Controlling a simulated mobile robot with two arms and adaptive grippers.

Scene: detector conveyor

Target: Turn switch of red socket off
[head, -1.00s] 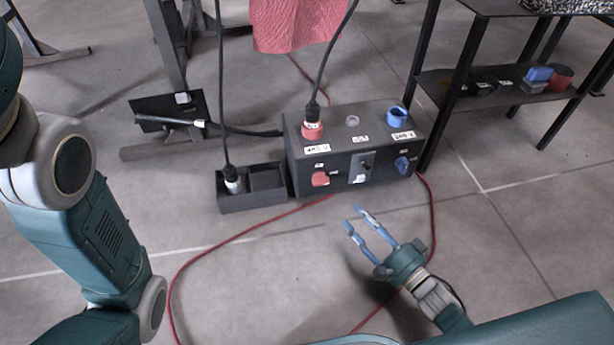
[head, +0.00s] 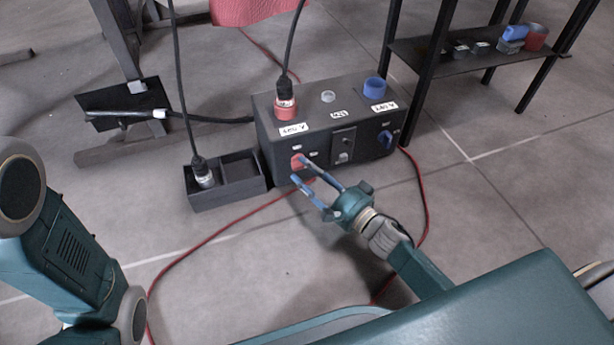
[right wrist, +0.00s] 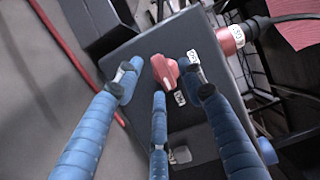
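The dark power box (head: 325,125) stands on the floor. The red socket (head: 286,109) on its top holds a black plug and also shows in the right wrist view (right wrist: 229,40). The red rotary switch (head: 296,160) is on the box's front face, below that socket, partly covered by my fingers in the head view. In the right wrist view the red switch (right wrist: 164,70) lies between the spread fingertips. My right gripper (head: 299,171) is open at the front face, its blue fingers around the switch; contact cannot be told. My left gripper is out of view.
A blue socket (head: 375,88) and blue switch (head: 385,138) are at the box's right end. A black open tray (head: 225,190) with a plug stands at left. A dark shelf (head: 470,55) is at right. A red cable (head: 195,252) crosses the floor.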

